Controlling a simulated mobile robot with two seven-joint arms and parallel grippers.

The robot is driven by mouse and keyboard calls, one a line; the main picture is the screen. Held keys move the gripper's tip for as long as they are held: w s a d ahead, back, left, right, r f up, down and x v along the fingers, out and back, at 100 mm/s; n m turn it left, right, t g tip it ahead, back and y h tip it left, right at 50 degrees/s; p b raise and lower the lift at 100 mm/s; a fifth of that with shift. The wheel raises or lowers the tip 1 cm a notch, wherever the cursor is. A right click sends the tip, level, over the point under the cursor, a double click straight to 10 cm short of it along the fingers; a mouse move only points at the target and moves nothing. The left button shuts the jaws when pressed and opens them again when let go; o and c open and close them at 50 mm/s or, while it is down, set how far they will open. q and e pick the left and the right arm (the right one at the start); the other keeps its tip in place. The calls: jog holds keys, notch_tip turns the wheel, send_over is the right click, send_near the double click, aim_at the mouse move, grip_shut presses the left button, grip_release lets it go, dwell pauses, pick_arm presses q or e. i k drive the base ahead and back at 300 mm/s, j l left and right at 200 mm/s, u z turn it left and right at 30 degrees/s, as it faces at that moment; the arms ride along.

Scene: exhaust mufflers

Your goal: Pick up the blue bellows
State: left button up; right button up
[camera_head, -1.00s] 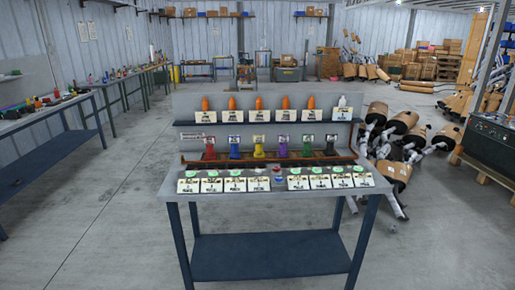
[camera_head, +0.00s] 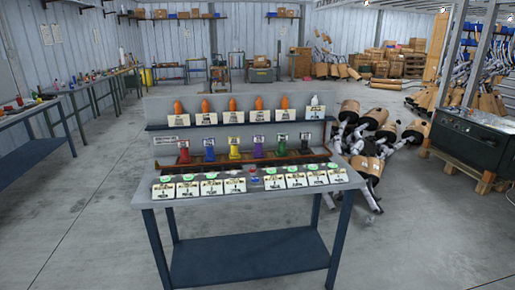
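The blue bellows (camera_head: 209,150) stands upright in the middle row of the workbench display, with a small label card behind it. A red one (camera_head: 184,152) is to its left and a yellow one (camera_head: 234,148) to its right; purple and green ones follow further right. The workbench (camera_head: 262,197) has a grey top and dark blue legs. Neither of my grippers shows in the head view.
Orange pieces (camera_head: 231,104) and one white piece stand on the upper shelf. Labelled cards (camera_head: 235,186) line the front edge. Mufflers (camera_head: 374,135) lie piled on the floor to the right. The floor (camera_head: 70,225) left of and before the bench is clear.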

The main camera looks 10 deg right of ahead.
aim_at(208, 143)
jog(key=i+z, duration=0.3)
jog(key=i, duration=0.85)
